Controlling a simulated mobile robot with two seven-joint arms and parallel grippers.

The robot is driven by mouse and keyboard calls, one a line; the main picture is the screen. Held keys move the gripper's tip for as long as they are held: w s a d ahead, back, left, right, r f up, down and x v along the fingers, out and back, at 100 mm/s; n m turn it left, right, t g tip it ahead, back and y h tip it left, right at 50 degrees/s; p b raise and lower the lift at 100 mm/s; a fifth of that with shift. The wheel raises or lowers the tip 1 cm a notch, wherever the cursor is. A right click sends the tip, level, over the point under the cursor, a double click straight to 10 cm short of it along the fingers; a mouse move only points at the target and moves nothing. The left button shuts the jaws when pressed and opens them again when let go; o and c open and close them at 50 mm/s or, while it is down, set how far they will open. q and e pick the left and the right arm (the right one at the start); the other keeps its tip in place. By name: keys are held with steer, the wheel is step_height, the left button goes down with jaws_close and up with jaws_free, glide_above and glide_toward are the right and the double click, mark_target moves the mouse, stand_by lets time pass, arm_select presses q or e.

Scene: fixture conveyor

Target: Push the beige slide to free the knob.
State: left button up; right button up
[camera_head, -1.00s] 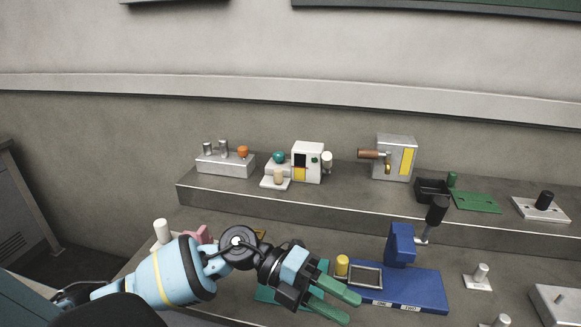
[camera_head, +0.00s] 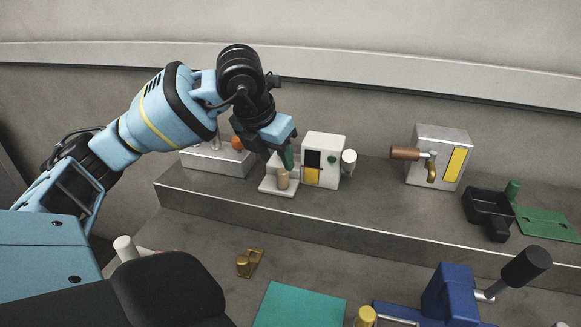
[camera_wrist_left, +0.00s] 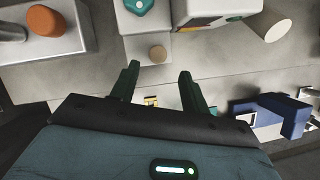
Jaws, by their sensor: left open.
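The beige slide (camera_head: 283,179) is a short round peg on a small white stand (camera_head: 275,190) on the raised shelf. It also shows in the left wrist view (camera_wrist_left: 157,53), just beyond the fingertips and between their lines. The teal knob shows at the top edge of the left wrist view (camera_wrist_left: 141,6), behind the slide; in the head view my gripper hides it. My left gripper (camera_head: 284,160) is open and empty, its green fingers pointing down close by the slide. I cannot tell whether they touch it. My right gripper is not in view.
A white box (camera_head: 323,150) with a white cylinder stands close on the right of the stand. A grey block (camera_head: 215,162) with an orange knob (camera_head: 237,143) stands on the left. A metal tap box (camera_head: 440,140) is further right. The shelf front is clear.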

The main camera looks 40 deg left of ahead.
mark_target(281, 171)
arm_select(q)
steer(key=x, duration=0.7)
steer(key=shift+w+a+f, duration=0.1)
steer(key=shift+a+f, duration=0.05)
steer(key=shift+a, duration=0.1)
steer(key=shift+c, duration=0.4)
jaws_close()
